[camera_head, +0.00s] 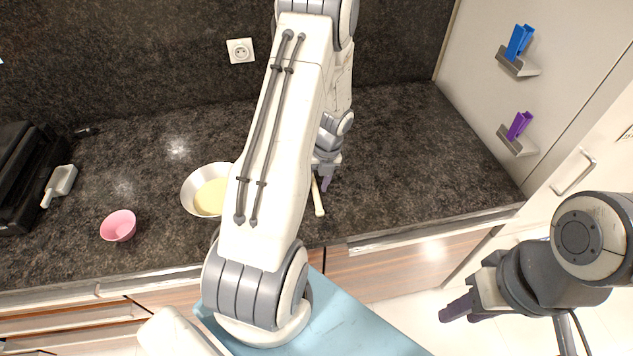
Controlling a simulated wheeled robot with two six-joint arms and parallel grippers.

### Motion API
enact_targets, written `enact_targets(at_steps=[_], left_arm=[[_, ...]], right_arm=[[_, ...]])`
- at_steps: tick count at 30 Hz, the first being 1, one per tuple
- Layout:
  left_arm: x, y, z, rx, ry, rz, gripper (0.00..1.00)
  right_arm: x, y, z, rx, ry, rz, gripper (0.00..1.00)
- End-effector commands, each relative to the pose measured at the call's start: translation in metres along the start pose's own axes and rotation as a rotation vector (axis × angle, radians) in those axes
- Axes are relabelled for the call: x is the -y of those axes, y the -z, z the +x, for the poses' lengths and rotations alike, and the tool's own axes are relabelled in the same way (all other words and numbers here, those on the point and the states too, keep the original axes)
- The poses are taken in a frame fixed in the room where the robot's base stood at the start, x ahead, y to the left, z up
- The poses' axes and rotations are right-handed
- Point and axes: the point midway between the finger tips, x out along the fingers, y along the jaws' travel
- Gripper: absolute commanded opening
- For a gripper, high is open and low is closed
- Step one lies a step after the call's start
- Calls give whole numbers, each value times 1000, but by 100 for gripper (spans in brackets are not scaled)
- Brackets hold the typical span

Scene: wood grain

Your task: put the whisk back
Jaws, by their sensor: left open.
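A pale stick-like handle (318,200) lies on the dark counter just in front of my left gripper; it may be the whisk's, but its other end is hidden behind my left arm. No wire head shows. My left gripper (326,182) is open and points down by this handle; I cannot tell whether they touch. My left arm crosses the middle of the view and covers much of the counter there. My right gripper (456,309), with purple fingertips, is in front of the counter at lower right, over the floor, apart from everything; its opening is unclear.
A white bowl (190,192) with yellow contents stands left of my arm. A pink bowl (118,226) and a white scoop (61,182) lie further left. Blue (518,42) and purple (519,125) clips sit on small holders on the right cabinet. The counter's right part is clear.

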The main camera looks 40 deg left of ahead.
Motion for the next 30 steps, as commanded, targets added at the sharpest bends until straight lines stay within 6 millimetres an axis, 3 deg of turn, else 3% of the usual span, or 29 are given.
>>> enact_targets(at_steps=[5,18,22,30], left_arm=[[0,-1,-15,4,2,-1,51],[1,-1,-101,5,3,1,51],[0,-1,-115,2,1,-1,51],[3,4,-124,2,3,-13,51]], right_arm=[[0,0,1,0,0,0,38],[-1,-1,12,0,0,-1,38],[-1,-1,14,0,0,-1,38],[-1,-1,14,0,0,-1,38]])
